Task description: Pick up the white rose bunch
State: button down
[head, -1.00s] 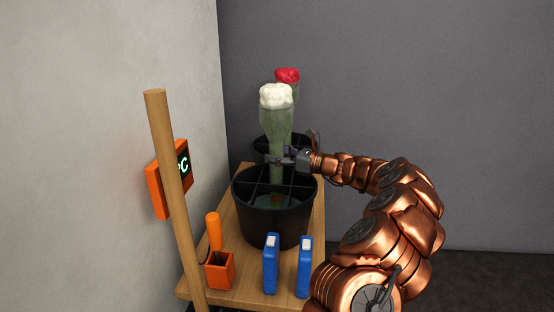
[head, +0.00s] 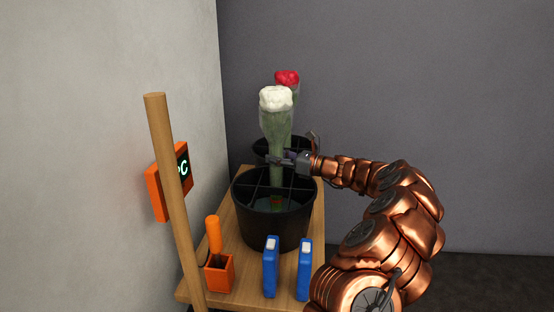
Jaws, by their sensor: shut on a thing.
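The white rose bunch (head: 277,118) stands upright in a clear wrap, its white heads at the top and green stems below. Its lower stems reach down into the front black bucket (head: 272,226), which has dividers across its top. My gripper (head: 284,160) comes in from the right and is shut on the stems just above the bucket's rim. The lower tip of the stems is hard to make out inside the bucket.
A red bunch (head: 289,80) stands behind, in a second black bucket (head: 264,146). The wooden table (head: 243,285) borders a wall at left.

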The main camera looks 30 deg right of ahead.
aim_at(277, 92)
notch_tip(277, 92, up, 10)
jog(key=shift+r+p, duration=0.1)
jog(key=shift+p, duration=1.15)
notch_tip(277, 92, up, 10)
jog(key=p, duration=1.1)
